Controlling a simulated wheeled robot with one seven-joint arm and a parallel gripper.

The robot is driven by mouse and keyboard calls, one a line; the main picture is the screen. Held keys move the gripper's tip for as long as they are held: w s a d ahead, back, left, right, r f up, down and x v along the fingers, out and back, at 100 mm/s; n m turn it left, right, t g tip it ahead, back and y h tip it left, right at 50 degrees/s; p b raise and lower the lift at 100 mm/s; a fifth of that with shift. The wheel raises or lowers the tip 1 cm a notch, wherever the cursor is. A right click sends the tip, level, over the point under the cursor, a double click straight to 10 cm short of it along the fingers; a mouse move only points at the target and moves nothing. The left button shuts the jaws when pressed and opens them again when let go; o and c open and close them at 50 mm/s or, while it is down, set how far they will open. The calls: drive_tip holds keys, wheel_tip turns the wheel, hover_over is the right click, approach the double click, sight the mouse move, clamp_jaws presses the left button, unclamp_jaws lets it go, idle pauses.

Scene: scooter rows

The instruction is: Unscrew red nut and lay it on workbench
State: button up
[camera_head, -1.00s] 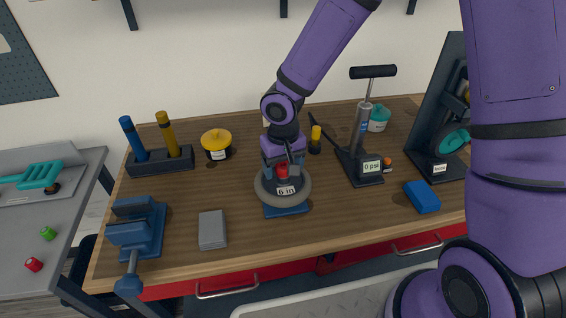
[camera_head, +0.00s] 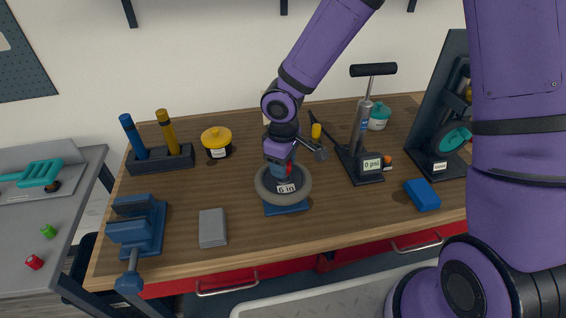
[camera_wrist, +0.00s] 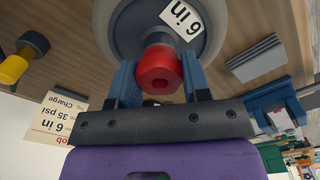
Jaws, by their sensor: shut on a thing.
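The red nut (camera_wrist: 160,70) sits between the two blue fingers of my gripper (camera_wrist: 161,80) in the wrist view, at the middle of the wheel. In the head view the red nut (camera_head: 289,169) is partly hidden by my gripper (camera_head: 282,173), which points down at it. The grey wheel (camera_head: 264,193) with a "6 in" label lies flat on a blue stand (camera_head: 287,210) on the wooden workbench (camera_head: 240,247). My gripper is shut on the nut. I cannot tell whether the nut is still threaded.
A grey block (camera_head: 213,228) and a blue vise (camera_head: 140,228) stand left of the wheel. A pump (camera_head: 363,140) and a blue box (camera_head: 422,195) stand right. Another red nut (camera_head: 34,263) and a green nut (camera_head: 48,232) lie on the left cart. Bench front is fairly clear.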

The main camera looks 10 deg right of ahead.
drive_tip(key=n, duration=1)
drive_tip(key=shift+d, duration=0.1)
drive_tip(key=n, duration=0.3)
drive_tip(key=shift+n, duration=0.3)
drive_tip(key=o, duration=1)
wheel_tip(320, 180, up, 11)
drive_tip(key=shift+f, duration=0.15)
